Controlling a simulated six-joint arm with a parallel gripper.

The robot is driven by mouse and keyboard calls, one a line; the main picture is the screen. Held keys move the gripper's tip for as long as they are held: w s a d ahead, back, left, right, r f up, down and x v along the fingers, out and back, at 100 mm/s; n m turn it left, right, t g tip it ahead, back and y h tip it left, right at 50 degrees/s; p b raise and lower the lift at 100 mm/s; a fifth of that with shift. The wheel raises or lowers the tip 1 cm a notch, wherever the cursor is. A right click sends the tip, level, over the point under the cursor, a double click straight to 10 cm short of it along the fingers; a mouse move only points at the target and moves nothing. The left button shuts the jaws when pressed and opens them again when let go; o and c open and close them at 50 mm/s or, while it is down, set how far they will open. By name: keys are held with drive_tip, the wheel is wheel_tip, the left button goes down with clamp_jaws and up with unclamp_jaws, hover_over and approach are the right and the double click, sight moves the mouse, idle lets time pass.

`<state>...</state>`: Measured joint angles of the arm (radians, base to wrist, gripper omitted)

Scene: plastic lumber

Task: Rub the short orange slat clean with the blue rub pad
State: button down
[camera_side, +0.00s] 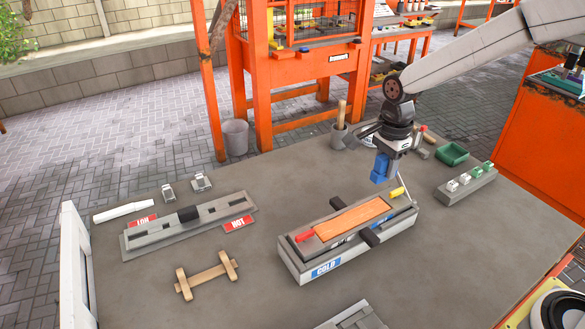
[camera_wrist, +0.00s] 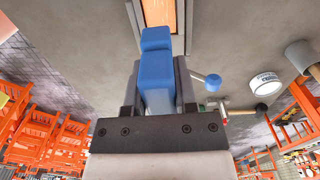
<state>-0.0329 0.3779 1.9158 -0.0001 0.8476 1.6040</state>
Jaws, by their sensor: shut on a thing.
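The short orange slat (camera_side: 352,218) lies flat in a long grey fixture marked COLD (camera_side: 345,250), near the middle of the table. One end of the slat also shows at the top of the wrist view (camera_wrist: 158,12). My gripper (camera_side: 388,152) is shut on the blue rub pad (camera_side: 380,168) and holds it near the slat's far right end. The pad looks raised above the slat, not touching it. In the wrist view the pad (camera_wrist: 155,80) sits between both jaws and points toward the slat, hiding part of it.
The front right table is clear.

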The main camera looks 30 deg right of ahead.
sight(358, 217)
drive_tip(key=shift+f, duration=0.1)
idle(0.3)
drive_tip(key=shift+f, duration=3.75)
drive_tip(key=shift+f, duration=0.65)
drive_tip(key=shift+a, duration=0.2)
drive_tip(key=shift+a, duration=1.15)
drive_tip(key=shift+a, duration=0.15)
drive_tip(key=shift+a, duration=0.35)
drive_tip(key=shift+s+a+f, duration=0.1)
drive_tip(key=shift+a+f, duration=0.1)
drive_tip(key=shift+a, duration=0.6)
drive_tip(key=shift+a, duration=0.1)
